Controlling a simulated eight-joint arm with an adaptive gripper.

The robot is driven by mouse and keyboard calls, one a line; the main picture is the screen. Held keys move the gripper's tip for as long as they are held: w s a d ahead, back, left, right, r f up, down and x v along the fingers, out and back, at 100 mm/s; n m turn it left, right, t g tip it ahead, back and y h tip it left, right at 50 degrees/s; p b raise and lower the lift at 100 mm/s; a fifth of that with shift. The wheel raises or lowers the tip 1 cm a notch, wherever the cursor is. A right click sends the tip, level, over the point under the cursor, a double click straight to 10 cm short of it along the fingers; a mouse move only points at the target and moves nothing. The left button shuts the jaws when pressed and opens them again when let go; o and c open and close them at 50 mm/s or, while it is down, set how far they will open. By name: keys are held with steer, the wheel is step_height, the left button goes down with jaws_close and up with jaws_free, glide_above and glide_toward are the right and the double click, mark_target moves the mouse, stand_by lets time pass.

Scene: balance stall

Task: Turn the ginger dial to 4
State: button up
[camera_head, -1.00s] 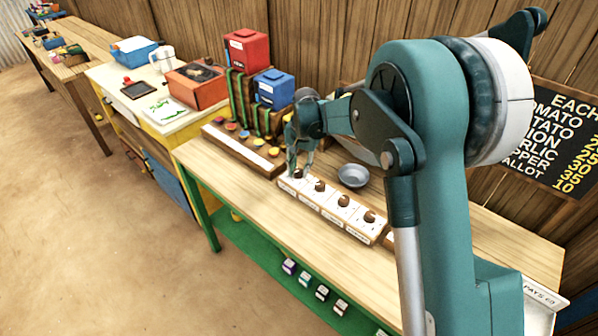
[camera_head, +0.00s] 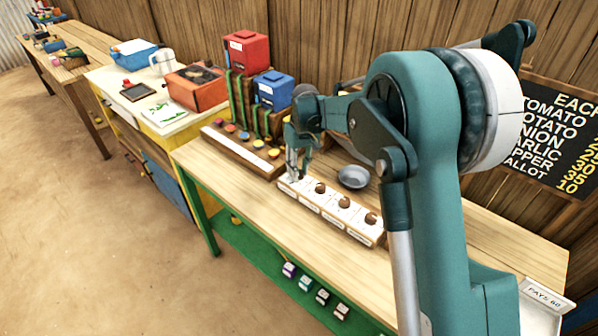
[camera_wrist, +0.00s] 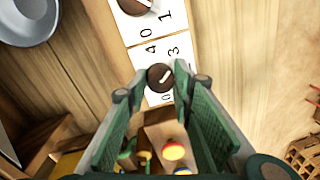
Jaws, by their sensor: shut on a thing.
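A white strip (camera_head: 333,216) on the wooden table carries a row of brown dials. My gripper (camera_head: 292,178) is down at the leftmost dial, which its fingers hide in the head view. In the wrist view this round brown dial (camera_wrist: 160,77) sits between the fingertips of my gripper (camera_wrist: 161,88), and the fingers are shut on it. It has a pale pointer line; which number it points to is hard to tell. Printed numbers 4, 3 and 0 show around it. The strip's labels are too small to read, so I cannot confirm which dial is ginger.
Other brown dials (camera_head: 320,188) stand right beside the held one. A grey bowl (camera_head: 353,177) is behind the strip. A wooden rack with coloured buttons (camera_head: 245,150) and a blue box (camera_head: 273,90) stand to the left. The table front is clear.

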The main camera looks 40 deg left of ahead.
steer(key=n, duration=0.4)
steer(key=shift+n, duration=0.3)
steer(key=n, duration=0.4)
steer(key=shift+h+b, duration=0.3)
steer(key=shift+a, duration=0.1)
steer(key=o, duration=0.9)
steer(key=shift+r, duration=0.1)
steer(key=shift+w+a+r, duration=0.1)
steer(key=shift+w+r, duration=0.05)
steer(key=shift+r, duration=1.8)
steer(key=shift+w+a+r, duration=0.1)
steer(key=shift+r, duration=1.9)
steer(key=shift+w+r, duration=0.15)
steer(key=shift+r, duration=1.8)
